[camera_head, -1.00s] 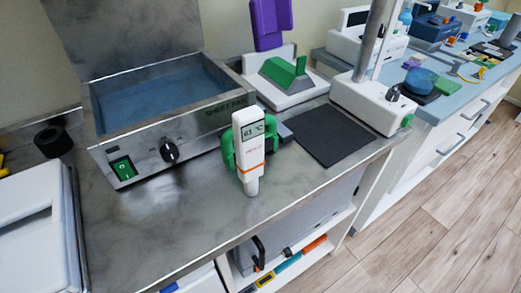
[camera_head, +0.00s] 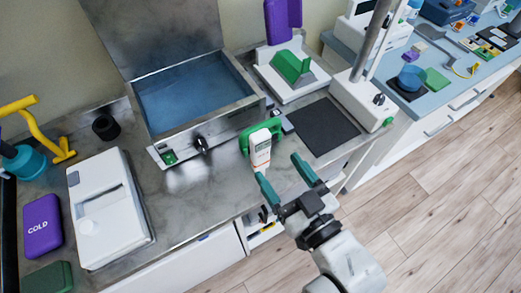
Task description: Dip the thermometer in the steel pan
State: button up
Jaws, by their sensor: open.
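The steel pan (camera_head: 262,97) stands on the counter with its lid raised at the back and bluish liquid (camera_head: 190,92) inside. Its front panel has a green switch and a dark knob. The white thermometer (camera_head: 261,154), with an orange band and a small display, stands upright in a green holder (camera_head: 245,142) in front of the pan's right corner. My gripper (camera_head: 286,167) is open and empty, in front of the thermometer and a little to its right. Its teal fingers point toward the holder. The left finger covers the thermometer's lower end, and contact cannot be told.
A dark mat (camera_head: 322,126) lies right of the holder, beside a white device with a pole (camera_head: 357,97). A white box (camera_head: 104,210), a purple COLD pack (camera_head: 42,226) and a black ring (camera_head: 105,127) are at left. Bare counter (camera_head: 185,200) lies before the pan.

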aim_at(256, 134)
jog(key=p+x, duration=0.1)
jog(key=x, duration=0.2)
jog(key=p+x, duration=0.1)
jog(key=x, duration=0.5)
jog(key=shift+w+a+r+p, duration=0.2)
jog(key=shift+w+r+p, duration=0.1)
jog(key=shift+p, duration=0.1)
jog(key=shift+w+a+f, duration=0.15)
jog(key=shift+w+a, duration=0.15)
jog(key=shift+w, duration=0.15)
jog(key=shift+c, duration=0.3)
